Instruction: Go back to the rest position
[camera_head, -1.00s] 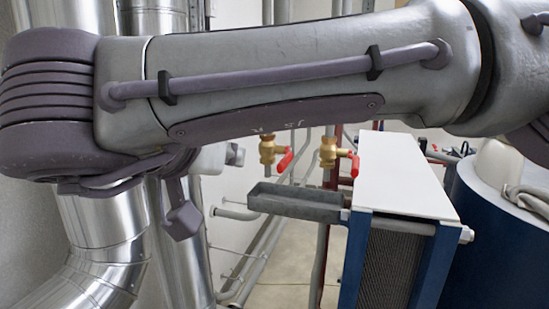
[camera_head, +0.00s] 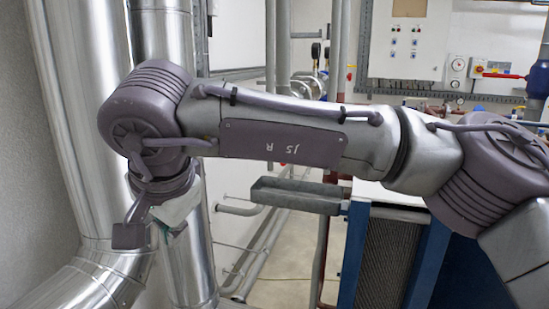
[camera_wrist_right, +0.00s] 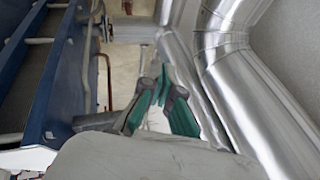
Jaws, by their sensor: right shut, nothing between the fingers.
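My right arm crosses the head view from the right edge to the left, in front of the plate exchanger (camera_head: 352,255). Its wrist end bends down at the left, in front of the shiny pipes. The right gripper (camera_wrist_right: 161,82) shows in the right wrist view, its green-padded fingers closed together at the tips with nothing between them. In the head view the gripper is mostly hidden behind the wrist. The exchanger has a blue frame and dark plates, and its white top is largely covered by my arm. My left gripper is not in view.
A grey trough (camera_head: 295,196) juts left from the exchanger, just below my arm. Large silver pipes (camera_head: 88,150) stand at the left, close to my wrist. A control cabinet (camera_head: 405,45) hangs at the back. Bare floor (camera_head: 290,265) shows between pipes and exchanger.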

